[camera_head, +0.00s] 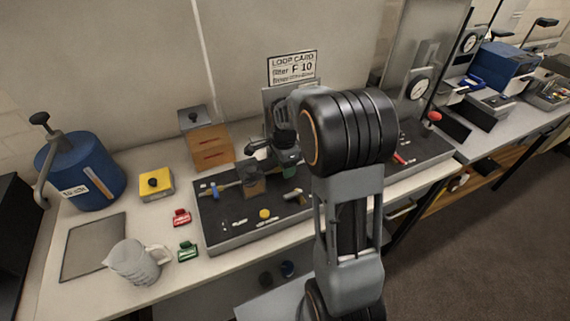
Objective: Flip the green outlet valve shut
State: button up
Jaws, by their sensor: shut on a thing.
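My arm rises in front of the bench and bends left and down over the black panel (235,230). My gripper (284,160) is low over the back middle of the panel, small and partly hidden by my wrist. A dark green part, which looks like the green outlet valve (290,172), shows right at the fingers. The gripper looks shut on it. Which way its lever points cannot be made out. A blue valve handle (214,190) stands on the pipe at the panel's left, and a red handle (400,158) shows to the right of my arm.
A yellow button box (156,184), red tag (181,217), green tag (187,251) and grey jug (138,262) stand left of the panel. A blue cylinder (82,170) is at the far left. A wooden box (211,146) and a sign (292,68) are behind.

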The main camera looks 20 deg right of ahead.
dwell(0.6)
jog(key=o, duration=0.9)
notch_tip(320, 180, up, 14)
jog(key=shift+f+b, duration=0.1)
jog(key=shift+b, duration=0.2)
dwell(0.3)
jog(key=s+a+f+n+t, duration=0.1)
jog(key=s+a+n, duration=0.1)
jog(key=s+n, duration=0.3)
jog(key=s+a+f+n+t, duration=0.1)
jog(key=s+a+n, duration=0.1)
jog(key=s+n, duration=0.4)
jog(key=s+a+f+n+t, duration=0.1)
jog(key=s+a+n+t, duration=0.1)
jog(key=s+n, duration=0.4)
jog(key=shift+a+f+n, duration=0.35)
jog(key=shift+a+n, duration=0.05)
